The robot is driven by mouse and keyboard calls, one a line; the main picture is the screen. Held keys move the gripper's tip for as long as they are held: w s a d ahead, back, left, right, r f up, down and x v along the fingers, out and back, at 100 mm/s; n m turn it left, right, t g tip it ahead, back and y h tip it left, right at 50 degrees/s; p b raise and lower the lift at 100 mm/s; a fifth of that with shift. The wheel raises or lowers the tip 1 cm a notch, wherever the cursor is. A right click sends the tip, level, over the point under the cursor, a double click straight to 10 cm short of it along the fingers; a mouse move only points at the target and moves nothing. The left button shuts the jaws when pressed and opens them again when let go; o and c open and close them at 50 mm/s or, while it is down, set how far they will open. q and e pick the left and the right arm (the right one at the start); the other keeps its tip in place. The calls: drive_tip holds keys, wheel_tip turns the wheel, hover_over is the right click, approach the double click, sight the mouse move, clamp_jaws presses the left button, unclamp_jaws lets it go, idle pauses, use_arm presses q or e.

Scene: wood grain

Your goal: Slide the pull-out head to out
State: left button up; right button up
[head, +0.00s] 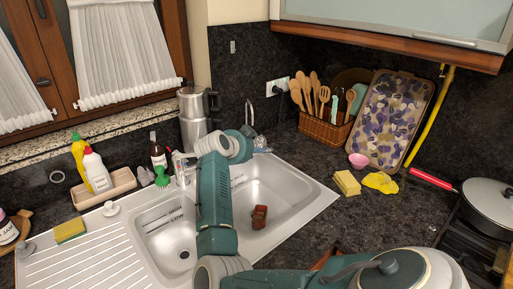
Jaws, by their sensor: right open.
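The silver faucet (181,168) stands at the back edge of the double sink, left of my arm. Its pull-out head is hard to make out; my forearm passes close in front and hides the area to its right. My right gripper (251,112) shows small and dark past my wrist, behind the sink's right basin. It is open, holds nothing that I can see, and is apart from the faucet. My left gripper is not in view.
The steel sink (310,205) has a reddish-brown item (259,217) in its right basin. A utensil basket (325,130), sponges (347,183) and a pot (488,205) are right.

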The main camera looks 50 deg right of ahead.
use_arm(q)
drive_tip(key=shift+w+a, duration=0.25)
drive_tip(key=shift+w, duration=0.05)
use_arm(e)
drive_tip(key=v, duration=0.7)
drive_tip(key=shift+s, duration=0.15)
